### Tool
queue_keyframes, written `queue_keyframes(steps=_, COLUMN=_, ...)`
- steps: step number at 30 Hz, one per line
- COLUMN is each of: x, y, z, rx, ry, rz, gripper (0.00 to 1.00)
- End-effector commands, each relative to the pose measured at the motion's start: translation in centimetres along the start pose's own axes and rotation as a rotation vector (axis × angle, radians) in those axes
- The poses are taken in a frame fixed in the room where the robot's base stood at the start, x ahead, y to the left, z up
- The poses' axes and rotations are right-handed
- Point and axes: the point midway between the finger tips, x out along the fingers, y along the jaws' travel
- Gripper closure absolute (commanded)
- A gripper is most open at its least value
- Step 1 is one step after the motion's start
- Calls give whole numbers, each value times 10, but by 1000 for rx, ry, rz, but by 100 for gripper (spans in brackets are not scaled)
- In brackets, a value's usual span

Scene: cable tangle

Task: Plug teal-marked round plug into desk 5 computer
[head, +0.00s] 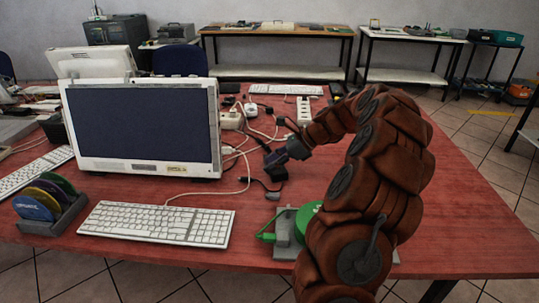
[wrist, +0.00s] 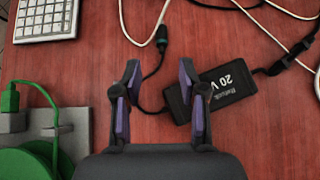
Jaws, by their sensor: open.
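My gripper (wrist: 159,68) is open with purple pads, pointing down over the desk. The plug lies just beyond the fingertips, and nothing is held. A black power brick marked 20 V (wrist: 225,88) lies by the right finger, partly hidden by it. In the head view my gripper (head: 279,160) is right of a white all-in-one computer (head: 140,125). Its ports and desk number are not visible.
A white keyboard (head: 155,222) lies before the computer, with a disc rack (head: 50,205) to its left. A green reel (wrist: 30,163) on a grey base sits left of my gripper. Tangled cables and power strips (head: 303,112) lie behind.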

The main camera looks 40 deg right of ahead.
Motion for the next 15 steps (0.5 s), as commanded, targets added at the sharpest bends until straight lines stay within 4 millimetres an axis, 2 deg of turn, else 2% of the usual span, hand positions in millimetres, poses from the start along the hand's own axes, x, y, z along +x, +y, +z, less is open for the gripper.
queue_keyframes(steps=7, x=4, y=-3, z=-7, rx=12, ry=-1, rz=-12, gripper=58)
queue_keyframes(steps=15, x=28, y=-2, z=-8, rx=10, ry=0, rz=-10, gripper=58)
